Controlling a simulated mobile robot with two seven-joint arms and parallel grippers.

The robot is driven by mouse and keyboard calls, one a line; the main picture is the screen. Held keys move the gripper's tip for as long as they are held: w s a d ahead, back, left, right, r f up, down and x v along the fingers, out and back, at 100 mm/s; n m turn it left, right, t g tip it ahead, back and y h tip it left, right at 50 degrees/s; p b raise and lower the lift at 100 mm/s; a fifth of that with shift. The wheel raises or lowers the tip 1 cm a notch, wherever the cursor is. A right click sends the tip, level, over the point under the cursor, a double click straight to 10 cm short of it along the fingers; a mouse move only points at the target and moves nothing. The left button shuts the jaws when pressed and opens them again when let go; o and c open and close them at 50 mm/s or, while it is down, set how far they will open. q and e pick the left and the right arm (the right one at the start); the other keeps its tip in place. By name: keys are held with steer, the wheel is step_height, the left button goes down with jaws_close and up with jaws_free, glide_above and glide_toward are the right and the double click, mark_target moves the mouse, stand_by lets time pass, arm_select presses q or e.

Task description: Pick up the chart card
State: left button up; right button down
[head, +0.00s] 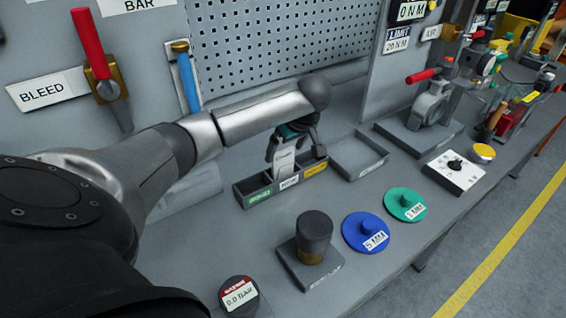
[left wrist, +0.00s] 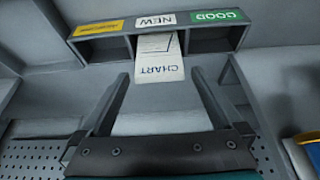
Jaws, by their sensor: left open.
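The chart card (left wrist: 160,60) is white with "CHART" printed on it. It stands in the middle compartment, labelled "NEW", of a grey three-part rack (head: 257,187). In the head view the card (head: 284,162) rises above the rack, with its upper part close to my gripper. My left gripper (head: 291,148) is above the rack, pointing down at the card. In the left wrist view its two fingers (left wrist: 166,85) are apart, one on each side of the card's line, with clear gaps to it. The card's lower end is hidden inside the compartment. My right gripper is not in view.
An empty grey tray (head: 358,168) lies right of the rack. In front are a dark cylinder (head: 313,232) on a square base, a blue disc (head: 366,233) and a green disc (head: 405,205). A pegboard (head: 280,40) wall stands behind.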

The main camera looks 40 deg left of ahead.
mark_target(284, 157)
arm_select(q)
steer(key=x, duration=0.4)
steer(key=shift+d+f+b, duration=0.1)
steer(key=shift+f+b, duration=0.3)
steer(key=shift+f, duration=0.05)
steer(key=c, duration=1.2)
